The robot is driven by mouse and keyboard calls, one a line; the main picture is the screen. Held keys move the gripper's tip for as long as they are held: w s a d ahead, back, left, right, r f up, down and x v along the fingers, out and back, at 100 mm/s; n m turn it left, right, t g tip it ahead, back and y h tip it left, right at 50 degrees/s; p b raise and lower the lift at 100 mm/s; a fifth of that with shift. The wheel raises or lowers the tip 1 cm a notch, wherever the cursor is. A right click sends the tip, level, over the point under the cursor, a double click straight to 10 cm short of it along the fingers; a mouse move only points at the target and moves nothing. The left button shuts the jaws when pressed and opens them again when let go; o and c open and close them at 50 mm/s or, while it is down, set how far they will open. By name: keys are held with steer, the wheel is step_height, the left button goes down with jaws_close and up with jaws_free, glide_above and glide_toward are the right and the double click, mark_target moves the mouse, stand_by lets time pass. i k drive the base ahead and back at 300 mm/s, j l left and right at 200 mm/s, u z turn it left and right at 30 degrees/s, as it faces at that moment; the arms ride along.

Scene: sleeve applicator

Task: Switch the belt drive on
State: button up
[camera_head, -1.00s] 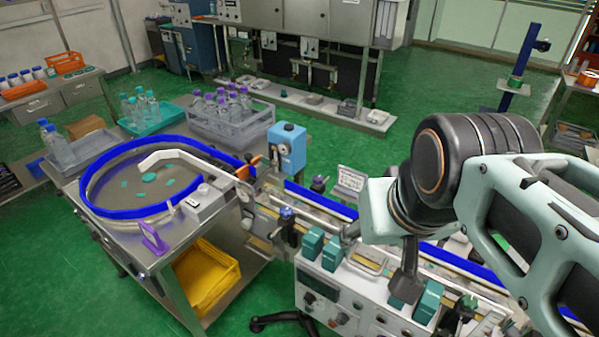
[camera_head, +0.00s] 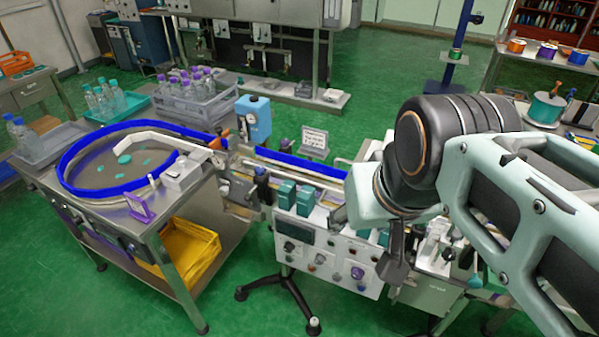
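The white control box (camera_head: 330,246) stands below the conveyor line, with its front facing me. A dark display and several knobs show on it, including a black knob (camera_head: 290,246) at the left and a purple knob (camera_head: 357,272) towards the right. I cannot read any labels, nor tell which control is for the belt drive. The conveyor's blue rail (camera_head: 300,164) runs behind the box and passes behind my arm. My gripper (camera_head: 393,272) points down at the box's right end, seen from behind; its fingertips are not clear, and I cannot tell whether it touches anything.
A round feeder with a blue rim (camera_head: 72,190) stands on a metal table at the left, above a yellow bin (camera_head: 188,252). Teal blocks (camera_head: 285,194) sit on top of the control box. A black-legged stand (camera_head: 280,290) rests on the green floor, which is clear in front.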

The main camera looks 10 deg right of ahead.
mark_target(358, 273)
steer(key=l+u, duration=0.25)
steer(key=l, duration=0.15)
steer(key=k+l+u, duration=0.2)
steer(key=l, duration=0.15)
steer(key=i+j+z, duration=0.1)
steer(key=j+z, duration=0.4)
steer(key=j, duration=0.3)
steer(key=j+z, duration=0.5)
steer(key=j, duration=0.3)
steer(key=k, duration=1.35)
